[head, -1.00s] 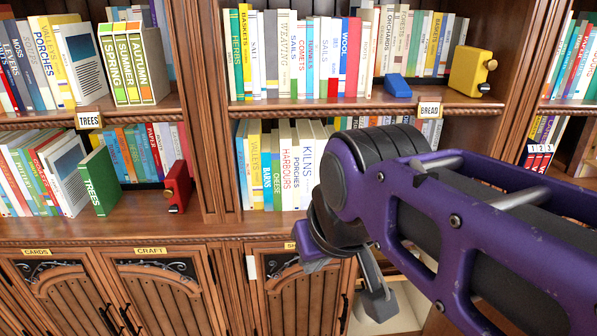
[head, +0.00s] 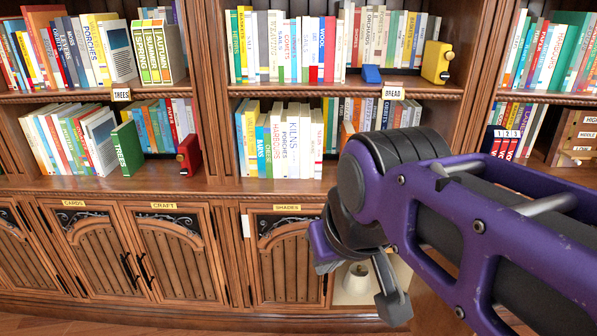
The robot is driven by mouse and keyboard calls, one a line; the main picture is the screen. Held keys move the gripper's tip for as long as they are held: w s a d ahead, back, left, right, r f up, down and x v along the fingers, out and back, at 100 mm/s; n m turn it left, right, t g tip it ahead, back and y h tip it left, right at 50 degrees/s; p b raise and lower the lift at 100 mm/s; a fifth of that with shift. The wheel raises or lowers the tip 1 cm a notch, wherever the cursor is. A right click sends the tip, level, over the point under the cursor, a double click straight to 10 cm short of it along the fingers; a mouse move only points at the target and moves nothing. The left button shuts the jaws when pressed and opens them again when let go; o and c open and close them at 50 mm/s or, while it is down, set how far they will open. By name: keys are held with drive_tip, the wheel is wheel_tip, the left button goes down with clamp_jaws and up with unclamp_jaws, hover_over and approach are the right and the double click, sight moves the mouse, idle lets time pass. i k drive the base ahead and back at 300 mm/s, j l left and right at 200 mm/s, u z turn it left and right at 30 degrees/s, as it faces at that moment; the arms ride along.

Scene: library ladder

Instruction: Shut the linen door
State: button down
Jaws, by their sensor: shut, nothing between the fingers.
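No label reading linen can be read in view. Right of the shut SHADES door (head: 287,262), a cupboard opening (head: 378,292) shows a pale interior with a cream lampshade-like thing (head: 356,281) inside. The door belonging to this opening cannot be made out; my arm covers much of that area. My gripper (head: 394,307) is shut and empty, pointing down in front of the opening, with no clear contact.
The CARDS door (head: 92,256) and CRAFT door (head: 180,262) are shut at the left. Shelves of books stand above, with a red bookend (head: 189,154) and a yellow bookend (head: 437,62). Wooden floor (head: 100,325) shows along the bottom left.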

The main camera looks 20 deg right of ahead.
sight(433, 316)
drive_tip(key=k+l+u, duration=0.15)
drive_tip(key=k+l, duration=0.6)
drive_tip(key=l, duration=0.2)
drive_tip(key=k+l+u, duration=0.1)
drive_tip(key=l, duration=0.25)
drive_tip(key=k+l, duration=0.1)
drive_tip(key=l, duration=0.2)
drive_tip(key=k+l, duration=0.1)
drive_tip(key=l, duration=0.15)
drive_tip(key=k+l+u, duration=0.1)
drive_tip(key=l, duration=0.7)
drive_tip(key=k+l, duration=0.15)
drive_tip(key=l, duration=0.35)
drive_tip(key=l+u, duration=0.1)
drive_tip(key=l, duration=0.45)
drive_tip(key=i+l+u, duration=0.35)
drive_tip(key=l, duration=0.25)
drive_tip(key=i+l+u, duration=0.15)
drive_tip(key=l, duration=0.15)
drive_tip(key=k+l+u, duration=0.2)
drive_tip(key=k+l, duration=0.05)
drive_tip(key=k, duration=0.05)
